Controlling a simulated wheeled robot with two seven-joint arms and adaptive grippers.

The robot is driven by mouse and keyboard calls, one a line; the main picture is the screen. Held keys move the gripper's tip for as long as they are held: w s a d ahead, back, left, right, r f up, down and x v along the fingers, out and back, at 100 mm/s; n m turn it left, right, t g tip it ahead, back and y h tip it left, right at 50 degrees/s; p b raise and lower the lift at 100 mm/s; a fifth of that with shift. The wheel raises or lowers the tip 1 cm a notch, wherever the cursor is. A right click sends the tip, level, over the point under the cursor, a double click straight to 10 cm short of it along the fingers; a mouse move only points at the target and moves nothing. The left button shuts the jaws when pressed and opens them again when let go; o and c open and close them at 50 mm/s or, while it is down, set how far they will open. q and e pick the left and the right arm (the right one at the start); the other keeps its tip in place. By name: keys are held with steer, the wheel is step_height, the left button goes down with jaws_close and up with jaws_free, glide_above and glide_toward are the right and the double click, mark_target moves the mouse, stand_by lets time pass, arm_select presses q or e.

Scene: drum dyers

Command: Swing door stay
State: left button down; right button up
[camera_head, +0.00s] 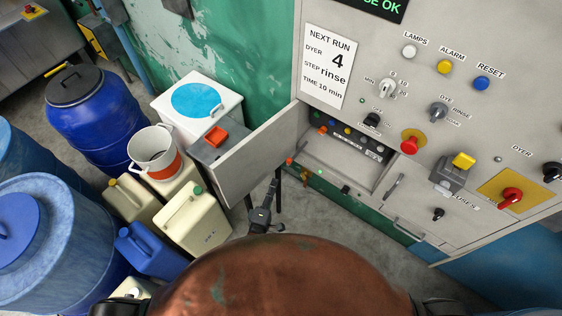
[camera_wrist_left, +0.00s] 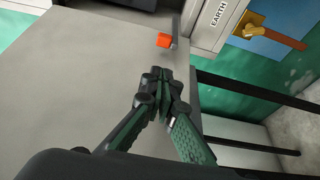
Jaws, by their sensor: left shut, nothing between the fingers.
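The grey cabinet door (camera_head: 255,155) hangs open to the left of the cabinet; its flat face also fills much of the left wrist view (camera_wrist_left: 90,70). A small orange block (camera_wrist_left: 164,40) on a thin grey bar, apparently the door stay, is near the cabinet edge; a small orange spot (camera_head: 290,161) shows there in the head view. My left gripper (camera_head: 273,189) is beside the door's lower part. In the wrist view its fingers (camera_wrist_left: 165,76) are shut and empty, tips pointing towards the orange block but apart from it. My right gripper is not in view.
The open compartment (camera_head: 345,165) has a row of coloured buttons. Knobs and an emergency stop (camera_head: 410,143) sit on the panel. Jerrycans (camera_head: 192,222), a bucket (camera_head: 155,152), a white box (camera_head: 205,100) and blue drums (camera_head: 100,110) crowd the left. Floor shows below the compartment.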

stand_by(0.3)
arm_select(q)
steer(key=x, duration=1)
